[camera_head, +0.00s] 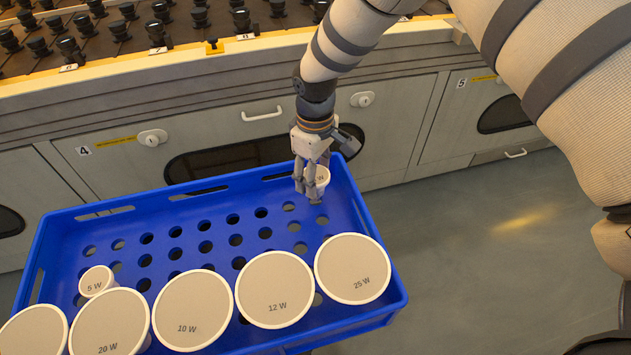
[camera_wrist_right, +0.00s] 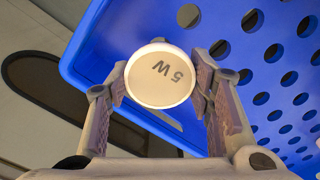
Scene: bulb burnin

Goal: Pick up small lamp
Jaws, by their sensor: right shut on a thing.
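My right gripper (camera_head: 311,186) is over the back right part of the blue crate. It is shut on a small white round lamp (camera_head: 321,175), partly hidden by the fingers in the head view. In the right wrist view the lamp (camera_wrist_right: 160,76) sits between the two fingers with its "5 W" face toward the camera. Another small lamp marked "5 W" (camera_head: 96,281) stands in the crate at the left. My left gripper is not in view.
The blue crate (camera_head: 365,217) has a perforated floor. Large lamps marked 20 W (camera_head: 108,322), 10 W (camera_head: 192,310), 12 W (camera_head: 276,290) and 25 W (camera_head: 352,269) line its front. Behind it stands a cabinet (camera_head: 215,120) with rows of black sockets on top.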

